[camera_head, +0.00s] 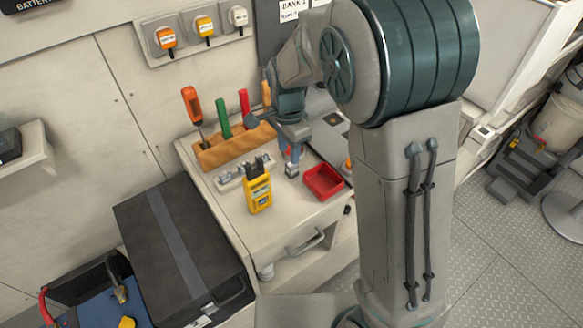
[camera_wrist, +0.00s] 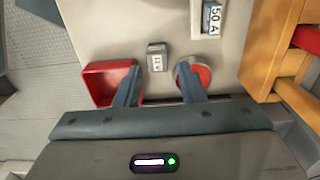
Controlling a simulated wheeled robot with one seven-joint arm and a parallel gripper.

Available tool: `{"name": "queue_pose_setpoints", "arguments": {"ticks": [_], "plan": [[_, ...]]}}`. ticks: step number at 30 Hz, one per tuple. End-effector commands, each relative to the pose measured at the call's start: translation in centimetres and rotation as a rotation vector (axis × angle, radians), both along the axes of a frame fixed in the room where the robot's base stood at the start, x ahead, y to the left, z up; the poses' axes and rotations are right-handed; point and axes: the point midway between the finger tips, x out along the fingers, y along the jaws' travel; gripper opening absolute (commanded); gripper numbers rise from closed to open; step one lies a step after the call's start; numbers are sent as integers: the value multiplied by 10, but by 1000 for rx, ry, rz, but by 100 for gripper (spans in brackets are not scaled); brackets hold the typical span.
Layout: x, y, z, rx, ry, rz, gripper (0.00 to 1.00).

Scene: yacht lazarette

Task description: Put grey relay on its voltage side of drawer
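The grey relay (camera_head: 292,170) stands on the workbench top, between the yellow meter and the red tray. In the wrist view the grey relay (camera_wrist: 157,57) shows a small label whose marking I cannot read for certain. My gripper (camera_head: 290,149) is above the relay, pointing down. In the wrist view my gripper (camera_wrist: 158,70) is open, with its fingers apart and the relay seen between and just beyond the tips, not held. The drawer (camera_head: 290,252) at the bench front has a bar handle and looks shut. Its inside and voltage sides are hidden.
A red tray (camera_head: 323,181) is right of the relay and a yellow meter (camera_head: 258,193) left. A wooden tool rack (camera_head: 235,147) with screwdrivers stands behind. A round red item (camera_wrist: 203,75) lies by one finger. A black case (camera_head: 180,250) is left of the bench.

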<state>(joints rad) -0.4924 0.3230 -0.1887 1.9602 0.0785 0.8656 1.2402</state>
Motion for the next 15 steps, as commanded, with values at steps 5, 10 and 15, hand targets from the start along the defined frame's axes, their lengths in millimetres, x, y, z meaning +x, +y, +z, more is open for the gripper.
{"name": "queue_pose_setpoints", "arguments": {"ticks": [5,10,15], "plan": [[-1,-1,-14,-1,1,0,36],[0,-5,-33,-3,4,0,36],[0,-7,-57,0,2,-1,36]]}}
